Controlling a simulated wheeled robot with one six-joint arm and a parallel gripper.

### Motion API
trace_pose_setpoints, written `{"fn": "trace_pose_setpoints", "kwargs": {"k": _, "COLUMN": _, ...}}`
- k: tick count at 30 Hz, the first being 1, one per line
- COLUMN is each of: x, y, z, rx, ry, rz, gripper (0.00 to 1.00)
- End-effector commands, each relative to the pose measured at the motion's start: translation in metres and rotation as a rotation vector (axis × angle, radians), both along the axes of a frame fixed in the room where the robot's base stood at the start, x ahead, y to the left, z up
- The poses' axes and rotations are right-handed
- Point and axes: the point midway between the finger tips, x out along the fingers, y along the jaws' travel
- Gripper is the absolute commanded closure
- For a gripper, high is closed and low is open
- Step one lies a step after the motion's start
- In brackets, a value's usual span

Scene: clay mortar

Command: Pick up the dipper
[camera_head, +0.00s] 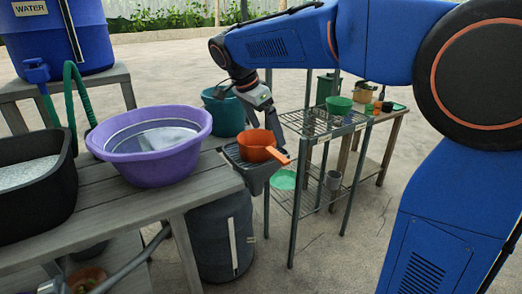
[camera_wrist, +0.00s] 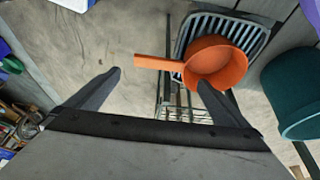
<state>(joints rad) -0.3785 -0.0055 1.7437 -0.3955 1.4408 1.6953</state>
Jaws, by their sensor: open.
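The dipper (camera_head: 257,146) is an orange pan with a straight handle. It sits on a dark slatted drain tray (camera_head: 236,161) at the table's right end, and its handle sticks out past the tray to the right. My gripper (camera_head: 264,117) is above the dipper, pointing down, open and empty. In the wrist view the dipper's bowl (camera_wrist: 216,63) is beyond the right finger, which overlaps its lower edge. The handle runs left across the space ahead of my gripper (camera_wrist: 158,79). I cannot tell the exact height gap.
A purple basin (camera_head: 150,165) stands on the grey table left of the dipper. A teal bucket (camera_head: 224,110) is behind the tray. A wire shelf (camera_head: 300,125) with a green bowl (camera_head: 339,104) stands to the right. A dark barrel (camera_head: 215,235) is below.

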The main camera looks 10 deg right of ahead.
Motion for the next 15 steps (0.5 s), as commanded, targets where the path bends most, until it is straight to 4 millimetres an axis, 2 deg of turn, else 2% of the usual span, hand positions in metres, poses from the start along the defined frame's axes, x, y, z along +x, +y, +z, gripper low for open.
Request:
{"fn": "trace_pose_setpoints", "kwargs": {"k": 6, "x": 0.004, "y": -0.013, "z": -0.032, "rx": 0.0, "ry": 0.001, "rz": 0.0, "gripper": 0.0}}
{"fn": "trace_pose_setpoints", "kwargs": {"k": 15, "x": 0.007, "y": -0.02, "z": -0.05, "rx": -0.001, "ry": 0.002, "rz": -0.001, "gripper": 0.0}}
